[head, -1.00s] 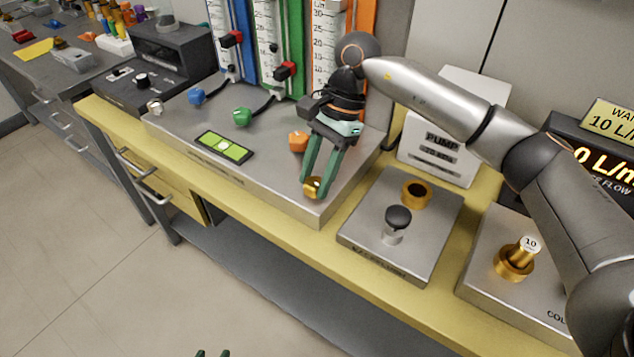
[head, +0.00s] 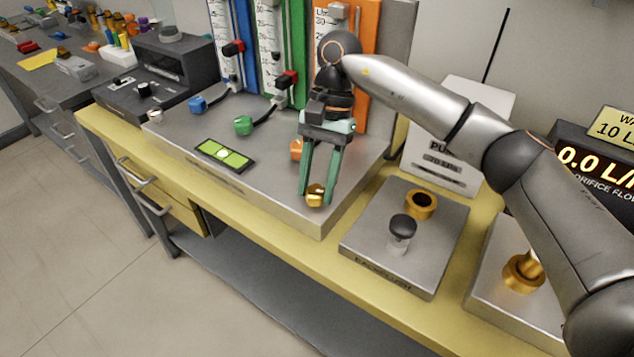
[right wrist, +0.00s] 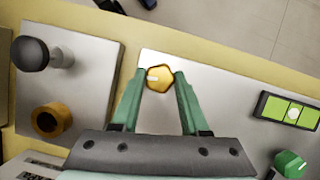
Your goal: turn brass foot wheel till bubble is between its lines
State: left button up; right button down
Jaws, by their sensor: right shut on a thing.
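The brass foot wheel (head: 316,195) is a small faceted knob at the front corner of the grey metal base plate (head: 285,205). My right gripper (head: 317,193) points down at it and is shut on it, one green finger on each side. In the right wrist view the wheel (right wrist: 159,78) sits between the fingertips. The green bubble level (head: 225,154) lies on the plate to the left of the wheel. In the right wrist view the level (right wrist: 275,107) shows a pale bubble in its middle part, apparently between the dark lines. My left gripper is out of view.
An orange knob (head: 296,149) is close behind my right fingers. Green (head: 243,125) and blue (head: 197,104) knobs stand further left. A plate with a black-topped knob (head: 402,227) and a brass ring (head: 421,204) lies to the right.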

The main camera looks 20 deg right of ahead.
jog(key=shift+c, duration=2)
grip_release()
jog(key=p+v, duration=0.2)
jog(key=v, duration=1)
jog(key=shift+r, duration=0.25)
